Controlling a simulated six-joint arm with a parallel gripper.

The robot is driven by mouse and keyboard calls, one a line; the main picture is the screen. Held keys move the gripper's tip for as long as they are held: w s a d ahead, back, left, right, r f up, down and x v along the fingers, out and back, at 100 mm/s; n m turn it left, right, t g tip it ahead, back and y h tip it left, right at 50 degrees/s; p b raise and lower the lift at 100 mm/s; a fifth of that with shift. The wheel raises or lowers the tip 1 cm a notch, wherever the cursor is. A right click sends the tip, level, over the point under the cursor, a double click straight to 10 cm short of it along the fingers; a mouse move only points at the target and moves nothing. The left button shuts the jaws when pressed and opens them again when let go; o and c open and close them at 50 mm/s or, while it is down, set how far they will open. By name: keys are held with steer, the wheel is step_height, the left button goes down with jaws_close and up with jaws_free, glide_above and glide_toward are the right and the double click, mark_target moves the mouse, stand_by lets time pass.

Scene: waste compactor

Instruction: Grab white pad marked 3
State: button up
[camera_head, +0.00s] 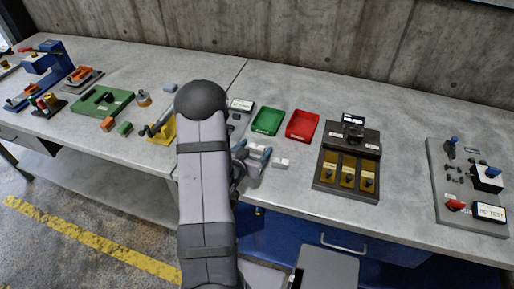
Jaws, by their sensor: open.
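Small white pads (281,163) lie on the grey bench just right of my gripper, in front of the red tray. Any numbers on them are too small to read, so I cannot tell which one is marked 3. My gripper (259,157) is open beside these pads, low over the bench, partly hidden behind my arm. I see no pad between its fingers. My arm and gripper may hide other pads.
A green tray (267,121) and a red tray (302,125) stand behind the pads. A dark fixture with yellow-brown slots (347,171) stands to the right. A grey panel (446,185) is farther right. Bare bench lies between them.

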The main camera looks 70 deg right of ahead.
steer(key=c, duration=1.1)
steer(key=shift+c, duration=0.2)
steer(key=shift+r, duration=0.15)
step_height(320, 180, up, 10)
steer(key=shift+b, duration=0.35)
